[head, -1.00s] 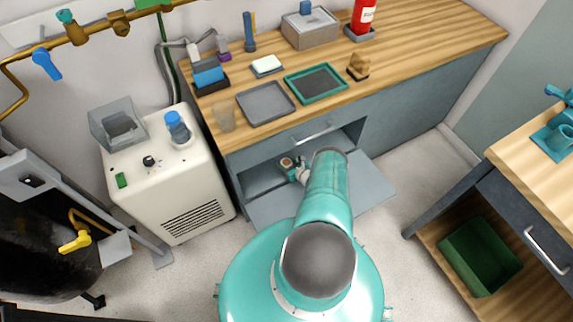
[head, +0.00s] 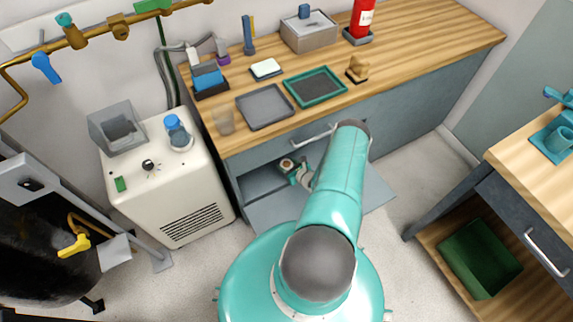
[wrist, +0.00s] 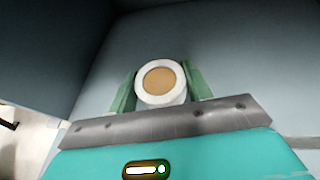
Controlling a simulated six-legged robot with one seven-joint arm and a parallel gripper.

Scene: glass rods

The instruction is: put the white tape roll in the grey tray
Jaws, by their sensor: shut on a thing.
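The white tape roll (wrist: 161,97) with a tan core is between the two green fingers of my gripper (wrist: 160,90) in the wrist view. The gripper is shut on it. In the head view my gripper (head: 291,171) is at the opening of the low cabinet under the counter, with the roll (head: 286,164) showing small at its tip. The grey tray (head: 265,106) lies flat on the wooden counter above the cabinet and looks empty.
A teal-rimmed tray (head: 315,86) is right of the grey tray, and a clear beaker (head: 224,121) stands to its left. The lowered cabinet door (head: 279,213) and the drawer handle (head: 319,137) are near my arm. A white machine (head: 165,175) stands to the left.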

